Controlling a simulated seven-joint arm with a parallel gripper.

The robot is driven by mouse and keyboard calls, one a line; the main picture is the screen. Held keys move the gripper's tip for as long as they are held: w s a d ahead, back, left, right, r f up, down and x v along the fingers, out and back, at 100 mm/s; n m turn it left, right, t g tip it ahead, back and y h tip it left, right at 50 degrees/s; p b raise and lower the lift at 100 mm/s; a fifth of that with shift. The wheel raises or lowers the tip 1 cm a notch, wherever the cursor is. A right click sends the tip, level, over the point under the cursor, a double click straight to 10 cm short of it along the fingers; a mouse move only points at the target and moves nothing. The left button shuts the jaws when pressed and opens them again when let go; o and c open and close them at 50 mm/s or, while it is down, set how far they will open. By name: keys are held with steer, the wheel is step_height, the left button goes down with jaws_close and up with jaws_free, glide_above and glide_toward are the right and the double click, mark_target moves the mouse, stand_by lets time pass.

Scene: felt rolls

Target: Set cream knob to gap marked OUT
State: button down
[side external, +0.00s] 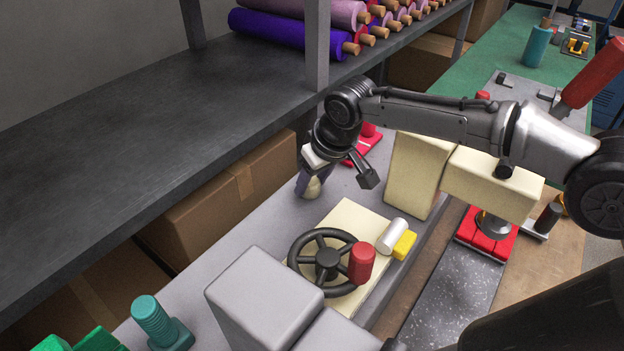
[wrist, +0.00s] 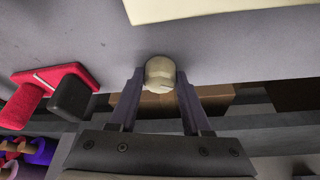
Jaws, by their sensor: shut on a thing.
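The cream knob (wrist: 160,73) is between the two fingers of my gripper (wrist: 160,88), with a finger touching each side. In the side view my gripper (side external: 308,183) points down over the grey bench, near its shelf-side edge, and the cream knob (side external: 314,187) shows partly behind a finger. The knob's base is hidden, so I cannot tell what it sits on. No OUT marking or gap can be read in either view.
A black handwheel (side external: 328,258) with a red handle (side external: 361,263) stands on a cream plate nearer the camera. A red fixture (side external: 363,145) and a cream block (side external: 417,172) are close to my gripper. A dark shelf (side external: 190,130) runs along the left.

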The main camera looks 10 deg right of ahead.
steer(key=shift+r, duration=0.1)
steer(key=shift+c, duration=1.8)
jaws_free()
steer(key=v, duration=1.3)
steer(key=shift+r, duration=0.35)
steer(key=shift+d+r, duration=0.1)
steer(key=shift+d, duration=0.05)
